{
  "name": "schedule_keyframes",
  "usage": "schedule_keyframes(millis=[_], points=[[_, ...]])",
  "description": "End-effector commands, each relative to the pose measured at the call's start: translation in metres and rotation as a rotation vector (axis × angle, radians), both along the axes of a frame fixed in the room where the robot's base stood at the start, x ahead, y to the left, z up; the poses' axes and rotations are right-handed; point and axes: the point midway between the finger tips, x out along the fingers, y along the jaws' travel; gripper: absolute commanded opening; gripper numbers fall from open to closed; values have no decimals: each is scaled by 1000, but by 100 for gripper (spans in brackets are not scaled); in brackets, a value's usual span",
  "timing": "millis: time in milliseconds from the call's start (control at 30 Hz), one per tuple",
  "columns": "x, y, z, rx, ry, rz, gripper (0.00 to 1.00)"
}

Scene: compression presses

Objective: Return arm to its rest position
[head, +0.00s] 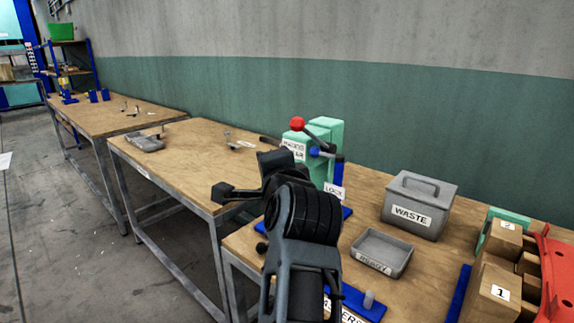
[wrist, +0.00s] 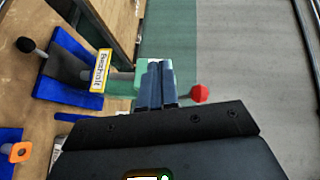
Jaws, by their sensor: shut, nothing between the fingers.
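My gripper's two fingers show in the wrist view (wrist: 156,75), side by side and closed together with nothing between them. In the head view my black arm rises from the bottom centre; the fingertips are hard to make out there. Beyond the arm stands a green press (head: 327,132) with a red ball knob (head: 297,124) and a blue-knobbed lever; my arm hides part of its lower body. In the wrist view the red knob (wrist: 198,94) appears just right of the fingers, and the green press body (wrist: 125,82) is partly behind them.
A grey WASTE bin (head: 417,207) and a grey tray (head: 382,252) stand right of my arm. Numbered wooden blocks (head: 500,290) and a red part (head: 556,270) sit at the right edge. Another table (head: 165,165) on the left holds a small grey tray (head: 146,143) and has bare space.

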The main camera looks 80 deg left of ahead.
Motion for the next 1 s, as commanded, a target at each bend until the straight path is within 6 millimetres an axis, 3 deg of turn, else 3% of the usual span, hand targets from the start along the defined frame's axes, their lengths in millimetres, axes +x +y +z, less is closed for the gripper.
schedule_keyframes(millis=[300,467,567,800,1000], points=[[1,-1,-1,-1,0,-2,0],[26,-22,-30,-11,-24,-53,0],[57,-55,-66,-20,-61,-127,0],[127,-175,-158,-73,-198,-344,0],[154,-287,-217,-147,-319,-515,0]])
